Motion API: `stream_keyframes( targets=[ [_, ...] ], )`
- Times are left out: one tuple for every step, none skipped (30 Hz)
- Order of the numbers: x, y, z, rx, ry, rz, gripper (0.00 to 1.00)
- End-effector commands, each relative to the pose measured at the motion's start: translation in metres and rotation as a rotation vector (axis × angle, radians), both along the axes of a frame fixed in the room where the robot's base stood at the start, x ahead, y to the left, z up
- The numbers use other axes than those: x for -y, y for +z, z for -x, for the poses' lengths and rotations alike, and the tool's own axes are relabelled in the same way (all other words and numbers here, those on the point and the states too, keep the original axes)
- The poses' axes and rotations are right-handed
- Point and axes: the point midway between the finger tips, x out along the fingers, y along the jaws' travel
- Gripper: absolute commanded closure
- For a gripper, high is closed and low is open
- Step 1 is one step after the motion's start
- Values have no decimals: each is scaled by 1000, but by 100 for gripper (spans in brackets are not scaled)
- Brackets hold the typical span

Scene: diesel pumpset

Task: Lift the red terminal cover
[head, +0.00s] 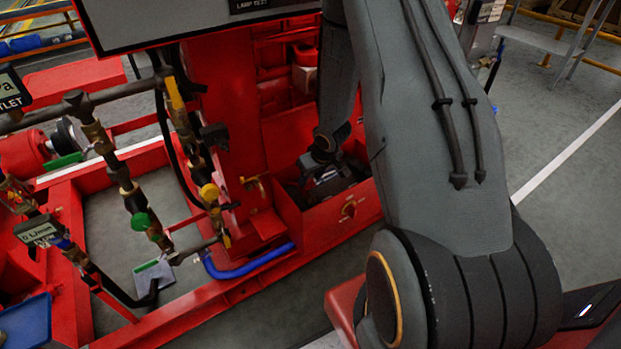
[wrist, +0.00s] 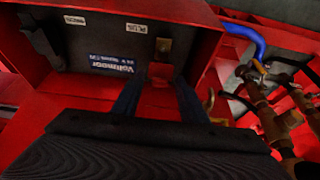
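In the wrist view, the red terminal cover (wrist: 160,72) is a small, darker red piece at the battery's edge, below a brass-coloured piece (wrist: 164,48) and the PLUS label. My gripper (wrist: 158,86) is open, with its two dark blue fingers apart on either side of the cover. I see a gap beside each finger; whether either one touches the cover is unclear. The dark battery (wrist: 98,45) sits in a red box, its lettering upside down in this view. In the head view, the battery (head: 335,182) is partly hidden by my wrist, and the cover cannot be made out.
The red box walls (wrist: 207,45) stand close around the battery. A blue hose (head: 250,262) and brass pipes with valves (head: 135,200) lie to the left in the head view. A red upright panel (head: 225,110) stands behind. Open grey floor (head: 560,200) is on the right.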

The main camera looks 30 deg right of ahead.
Motion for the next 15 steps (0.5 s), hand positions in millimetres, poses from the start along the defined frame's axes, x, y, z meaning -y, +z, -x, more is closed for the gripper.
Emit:
stream_keyframes(
  targets=[
    [0,0,0,0,0,0,61],
    [0,0,0,0,0,0,61],
    [0,0,0,0,0,0,61],
    [0,0,0,0,0,0,61],
    [0,0,0,0,0,0,63],
    [0,0,0,0,-1,0,69],
    [0,0,0,0,-1,0,74],
    [0,0,0,0,-1,0,80],
    [0,0,0,0,-1,0,86],
    [0,0,0,0,-1,0,91],
    [0,0,0,0,-1,0,96],
    [0,0,0,0,-1,0,100],
    [0,0,0,0,-1,0,100],
    [0,0,0,0,-1,0,100],
    [0,0,0,0,-1,0,100]
  ],
)
